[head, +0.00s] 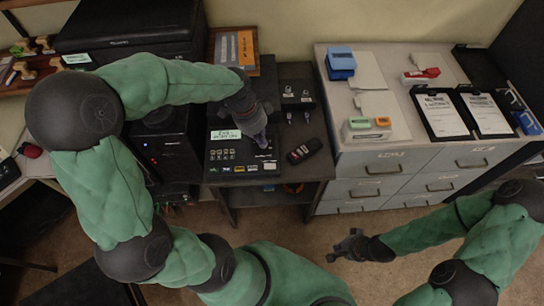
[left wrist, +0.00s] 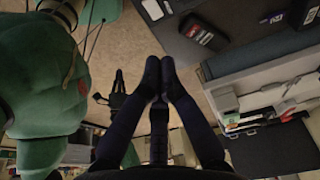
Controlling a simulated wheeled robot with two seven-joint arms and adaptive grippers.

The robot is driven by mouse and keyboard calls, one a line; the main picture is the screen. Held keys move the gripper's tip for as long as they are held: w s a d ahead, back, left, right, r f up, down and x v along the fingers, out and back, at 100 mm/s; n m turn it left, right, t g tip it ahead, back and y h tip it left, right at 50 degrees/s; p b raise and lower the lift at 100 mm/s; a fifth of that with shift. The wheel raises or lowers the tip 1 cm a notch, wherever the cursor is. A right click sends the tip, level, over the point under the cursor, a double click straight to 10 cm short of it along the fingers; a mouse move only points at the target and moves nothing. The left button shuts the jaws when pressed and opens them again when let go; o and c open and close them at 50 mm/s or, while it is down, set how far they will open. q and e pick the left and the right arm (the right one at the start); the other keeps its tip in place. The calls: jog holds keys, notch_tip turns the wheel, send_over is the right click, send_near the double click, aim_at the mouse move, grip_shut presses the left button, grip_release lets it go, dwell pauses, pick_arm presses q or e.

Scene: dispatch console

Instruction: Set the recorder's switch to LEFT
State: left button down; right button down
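A flat black unit (head: 216,161) with a white label and rows of small keys lies on the dark desk; it looks like the recorder. My left gripper (head: 262,142) points down over its right part in the head view and covers some of its top. I cannot make out the switch or its setting. In the left wrist view the two fingers of my left gripper (left wrist: 160,72) are together with nothing between them; contact with the unit cannot be told. My right gripper (head: 341,245) is empty, fingers spread, over the floor, away from the desk.
A black handheld device (head: 304,150) lies right of the unit. A small black box (head: 297,88) stands behind it. A black printer (head: 130,35) and computer tower (head: 165,150) are at left. Grey drawers (head: 385,170) stand at right, with clipboards (head: 441,113) on top.

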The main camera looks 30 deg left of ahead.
aim_at(269, 165)
pick_arm(q)
jog(key=shift+f, duration=0.1)
jog(key=b+x, duration=0.1)
jog(key=x, duration=0.3)
jog(key=b+x, duration=0.1)
jog(key=x, duration=0.3)
jog(key=a+b+x, duration=0.1)
jog(key=x, duration=0.3)
jog(key=shift+s+d+f+b, duration=0.1)
jog(key=shift+s+f+b, duration=0.15)
jog(key=shift+f+b, duration=0.15)
jog(key=shift+f, duration=0.55)
jog(key=shift+f, duration=0.1)
jog(key=shift+s+f, duration=0.15)
jog(key=shift+f, duration=0.15)
jog(key=shift+a, duration=0.25)
jog(key=shift+d, duration=0.2)
jog(key=shift+w+d+r, duration=0.15)
jog(key=shift+w+d, duration=0.25)
jog(key=shift+d, duration=0.1)
